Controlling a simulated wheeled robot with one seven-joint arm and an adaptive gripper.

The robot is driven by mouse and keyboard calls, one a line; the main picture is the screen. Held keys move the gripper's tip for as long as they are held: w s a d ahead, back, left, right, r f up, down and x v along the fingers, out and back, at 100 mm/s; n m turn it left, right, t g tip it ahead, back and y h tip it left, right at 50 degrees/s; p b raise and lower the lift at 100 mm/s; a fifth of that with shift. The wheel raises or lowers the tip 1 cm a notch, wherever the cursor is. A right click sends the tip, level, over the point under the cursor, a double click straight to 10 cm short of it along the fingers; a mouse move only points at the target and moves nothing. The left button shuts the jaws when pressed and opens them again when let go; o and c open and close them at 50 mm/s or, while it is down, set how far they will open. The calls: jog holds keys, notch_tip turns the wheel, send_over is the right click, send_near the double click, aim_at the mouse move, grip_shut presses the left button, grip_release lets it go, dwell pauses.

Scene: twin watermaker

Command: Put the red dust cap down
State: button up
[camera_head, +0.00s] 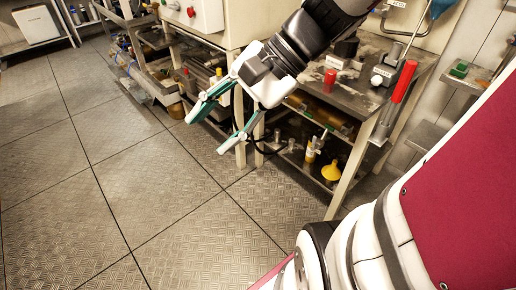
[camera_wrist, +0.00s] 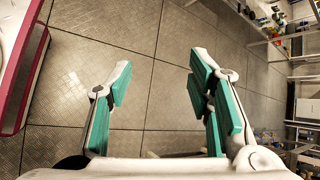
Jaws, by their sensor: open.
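A small red cylinder (camera_head: 330,80), which looks like the red dust cap, stands on the metal workbench top (camera_head: 352,92) in the head view. My gripper (camera_head: 212,128) is open with its teal-padded fingers spread, out over the floor to the left of the bench and apart from the red cylinder. In the wrist view my gripper (camera_wrist: 160,78) has nothing between its fingers, only floor tiles. The red cylinder does not show in the wrist view.
A red-handled tool (camera_head: 404,80) stands at the bench's right end. A yellow funnel (camera_head: 331,171) and several small items sit on the shelf below. A white cabinet (camera_head: 196,18) stands behind my arm. The patterned floor (camera_head: 100,180) at left is clear.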

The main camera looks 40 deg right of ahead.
jog(key=s+d+f+n+g+h, duration=0.1)
jog(key=s+n+h, duration=0.3)
jog(key=s+n, duration=0.2)
jog(key=s+d+n+g+h, duration=0.1)
jog(key=s+n+g+h, duration=0.1)
jog(key=s+n+h, duration=0.2)
jog(key=s+n, duration=0.3)
jog(key=s, duration=0.2)
jog(key=shift+s+f, duration=0.25)
jog(key=shift+f, duration=0.1)
